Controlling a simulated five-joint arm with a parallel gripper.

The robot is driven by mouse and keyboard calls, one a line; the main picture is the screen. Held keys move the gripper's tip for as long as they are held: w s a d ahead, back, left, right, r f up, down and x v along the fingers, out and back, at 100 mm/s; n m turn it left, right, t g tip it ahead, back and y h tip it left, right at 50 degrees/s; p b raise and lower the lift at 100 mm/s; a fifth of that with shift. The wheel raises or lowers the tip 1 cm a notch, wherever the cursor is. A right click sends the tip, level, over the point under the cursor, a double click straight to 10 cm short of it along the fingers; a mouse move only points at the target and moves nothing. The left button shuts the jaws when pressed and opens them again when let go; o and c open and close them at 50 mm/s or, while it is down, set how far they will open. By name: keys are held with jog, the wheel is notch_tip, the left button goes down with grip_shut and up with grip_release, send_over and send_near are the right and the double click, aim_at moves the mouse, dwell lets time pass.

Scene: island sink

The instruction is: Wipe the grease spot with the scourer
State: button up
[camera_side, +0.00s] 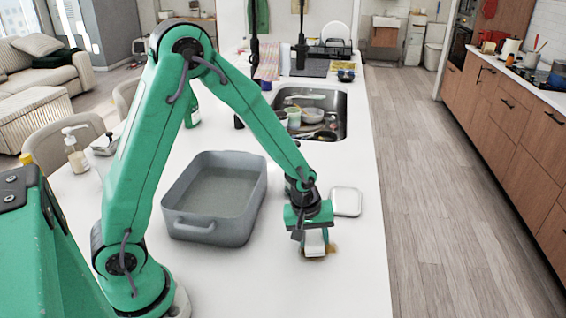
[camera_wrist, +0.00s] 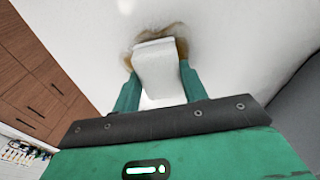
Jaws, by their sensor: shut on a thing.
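My gripper (camera_side: 314,234) is shut on the scourer (camera_side: 314,244), a pale block pointing down at the white counter. In the wrist view the scourer (camera_wrist: 158,69) sits between the two green fingers of my gripper (camera_wrist: 160,85). The grease spot (camera_side: 331,248) is a brown smear on the counter around the scourer's lower end. In the wrist view the grease spot (camera_wrist: 181,48) shows as a brownish ring along the scourer's far edge and both sides. The scourer hides the middle of the spot. It appears to touch the counter there, though the contact itself is hidden.
A grey basin (camera_side: 213,232) stands on the counter left of my gripper. A small white dish (camera_side: 346,202) lies just behind it on the right. The sink (camera_side: 335,128) holding dishes is farther back. The counter's right edge is close; its front is clear.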

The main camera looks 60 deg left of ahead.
jog(key=shift+w+a+f, duration=0.1)
jog(key=shift+w+a, duration=2.1)
jog(key=shift+a, duration=0.05)
jog(key=shift+w+a+r, duration=0.1)
jog(key=shift+r, duration=0.45)
jog(key=shift+w+a+r, duration=0.1)
jog(key=shift+r, duration=0.45)
jog(key=shift+w+v, duration=0.2)
jog(key=shift+v, duration=0.75)
jog(key=shift+w+v, duration=0.2)
jog(key=shift+v, duration=0.7)
jog(key=shift+w+v, duration=0.2)
jog(key=shift+v, duration=0.75)
jog(key=shift+d+r, duration=0.1)
jog(key=shift+d, duration=0.05)
jog(key=s+d+r+m, duration=0.1)
jog(key=s+d+m, duration=0.2)
jog(key=d+m, duration=0.1)
jog(key=s+d+r+m+g, duration=0.1)
jog(key=s+d+r+m, duration=0.1)
jog(key=d+m, duration=0.3)
jog(key=shift+s+d+r, duration=0.3)
jog(key=shift+s+d, duration=0.2)
jog(key=shift+d, duration=0.25)
jog(key=shift+f, duration=2.5)
